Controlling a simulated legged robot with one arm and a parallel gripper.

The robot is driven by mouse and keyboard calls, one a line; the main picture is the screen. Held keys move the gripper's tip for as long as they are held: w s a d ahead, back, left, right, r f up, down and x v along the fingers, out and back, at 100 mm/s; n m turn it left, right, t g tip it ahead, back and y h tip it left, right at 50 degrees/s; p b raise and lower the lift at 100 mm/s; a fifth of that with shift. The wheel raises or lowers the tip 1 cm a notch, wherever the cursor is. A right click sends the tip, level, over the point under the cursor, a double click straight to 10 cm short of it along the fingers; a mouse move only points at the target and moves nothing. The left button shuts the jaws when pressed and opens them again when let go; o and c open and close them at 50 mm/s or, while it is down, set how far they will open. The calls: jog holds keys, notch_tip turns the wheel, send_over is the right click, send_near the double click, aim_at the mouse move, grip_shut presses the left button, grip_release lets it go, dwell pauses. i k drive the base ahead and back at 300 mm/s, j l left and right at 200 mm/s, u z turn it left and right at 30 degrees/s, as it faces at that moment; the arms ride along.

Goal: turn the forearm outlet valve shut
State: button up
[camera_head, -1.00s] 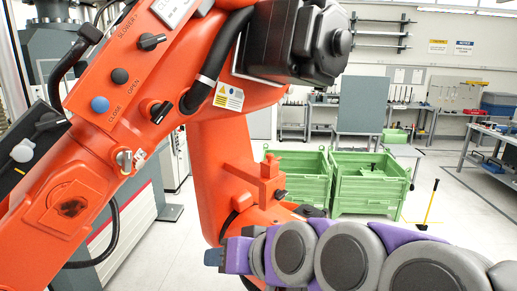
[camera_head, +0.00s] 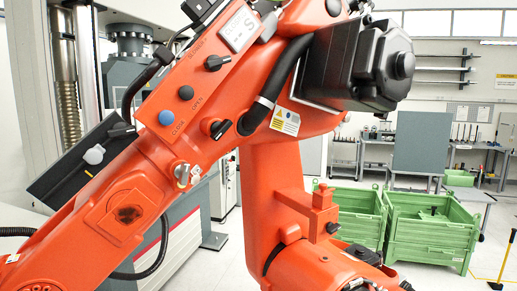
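An orange industrial robot arm (camera_head: 110,185) fills the left and middle of the view. Another black knob (camera_head: 218,129) sits on a round orange boss, and a silver metal turn-piece (camera_head: 182,174) is lower down. I cannot tell which of these is the outlet valve, or whether it is open or shut. My gripper is not in view, and nothing touches these controls.
The orange upright link (camera_head: 275,205) stands right of the forearm. A black motor housing (camera_head: 360,65) juts out at upper right. Green crates (camera_head: 430,235) stand behind on the floor. A grey testing machine (camera_head: 135,60) rises at the left. Open floor shows at lower right.

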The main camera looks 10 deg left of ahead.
aim_at(182, 171)
jog(key=u, duration=1.25)
jog(key=k+l+u, duration=0.1)
jog(key=l, duration=0.1)
